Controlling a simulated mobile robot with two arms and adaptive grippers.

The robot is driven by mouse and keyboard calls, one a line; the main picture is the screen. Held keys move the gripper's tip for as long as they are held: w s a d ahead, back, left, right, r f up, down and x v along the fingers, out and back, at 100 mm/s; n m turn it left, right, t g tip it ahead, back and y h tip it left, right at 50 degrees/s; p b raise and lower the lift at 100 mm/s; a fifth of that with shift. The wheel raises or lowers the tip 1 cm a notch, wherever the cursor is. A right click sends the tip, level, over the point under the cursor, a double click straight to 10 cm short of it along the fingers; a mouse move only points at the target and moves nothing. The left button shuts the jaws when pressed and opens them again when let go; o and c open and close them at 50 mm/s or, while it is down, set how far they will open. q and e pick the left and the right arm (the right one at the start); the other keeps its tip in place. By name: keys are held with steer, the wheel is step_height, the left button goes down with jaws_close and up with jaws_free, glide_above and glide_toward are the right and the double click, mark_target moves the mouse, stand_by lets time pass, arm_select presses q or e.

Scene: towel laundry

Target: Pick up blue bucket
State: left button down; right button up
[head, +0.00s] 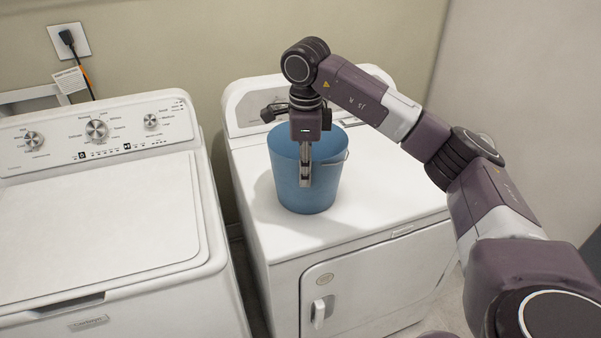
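A blue bucket (286,180) stands upright on top of the white dryer-like machine (395,190) on the right. Its thin wire handle (346,158) shows at its right side. My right gripper (305,180) points straight down at the near side of the bucket, and its fingers overlap the bucket's near wall in the head view. The fingers look close together, seen edge-on. I cannot tell whether they grip the wall or only stand in front of it. The inside of the bucket is mostly hidden by the wrist. My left gripper is not in view.
A white top-loading washer (95,225) with its lid shut stands to the left, with a narrow gap between the machines. A wall outlet (69,40) with a black plug and cord is at the upper left. The machine top around the bucket is clear.

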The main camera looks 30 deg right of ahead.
mark_target(307, 191)
steer(key=shift+s+d+f+p, duration=0.15)
steer(key=shift+f+p, duration=0.15)
steer(key=shift+f, duration=0.6)
step_height(307, 191, down, 4)
steer(key=shift+s+r+p, duration=0.1)
steer(key=shift+r+p, duration=0.15)
steer(key=shift+p, duration=0.4)
steer(key=shift+f, duration=0.5)
jaws_close()
